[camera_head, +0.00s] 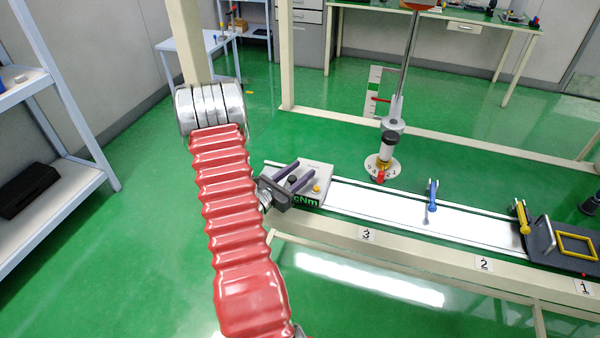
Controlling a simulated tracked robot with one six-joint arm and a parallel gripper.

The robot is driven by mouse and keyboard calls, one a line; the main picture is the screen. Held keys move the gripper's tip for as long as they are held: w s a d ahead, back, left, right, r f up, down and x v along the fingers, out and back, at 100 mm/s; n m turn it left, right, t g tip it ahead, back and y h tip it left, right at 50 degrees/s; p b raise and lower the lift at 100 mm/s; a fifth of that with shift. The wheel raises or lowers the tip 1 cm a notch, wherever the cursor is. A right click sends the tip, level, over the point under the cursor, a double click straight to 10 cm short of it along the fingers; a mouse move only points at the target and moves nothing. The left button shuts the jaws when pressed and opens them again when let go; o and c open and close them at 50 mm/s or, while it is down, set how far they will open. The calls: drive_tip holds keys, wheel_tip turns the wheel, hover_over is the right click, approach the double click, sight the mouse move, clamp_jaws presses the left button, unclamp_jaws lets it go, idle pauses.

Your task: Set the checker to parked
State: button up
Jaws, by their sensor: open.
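The checker (316,198), a pale grey box with a green "cNm" display on its front and a yellow button on top, sits at the left end of the white rail, by tag 3. My gripper (303,170) reaches over the box from its left side. Its two purple-grey fingers are apart, one on each side of a small dark part on the box top. I cannot tell whether the fingers touch that part. My gripper's body and red arm hide the checker's left side.
The white rail (385,207) runs right past tags 3, 2 and 1. A blue lever (432,193) and a yellow lever (522,216) stand along it. A dark plate with a yellow frame (577,247) is at right. A gauge post (392,125) stands behind the rail.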

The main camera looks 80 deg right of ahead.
drive_tip(key=shift+s+d, duration=0.15)
drive_tip(key=shift+d, duration=0.05)
drive_tip(key=shift+c, duration=0.7)
clamp_jaws()
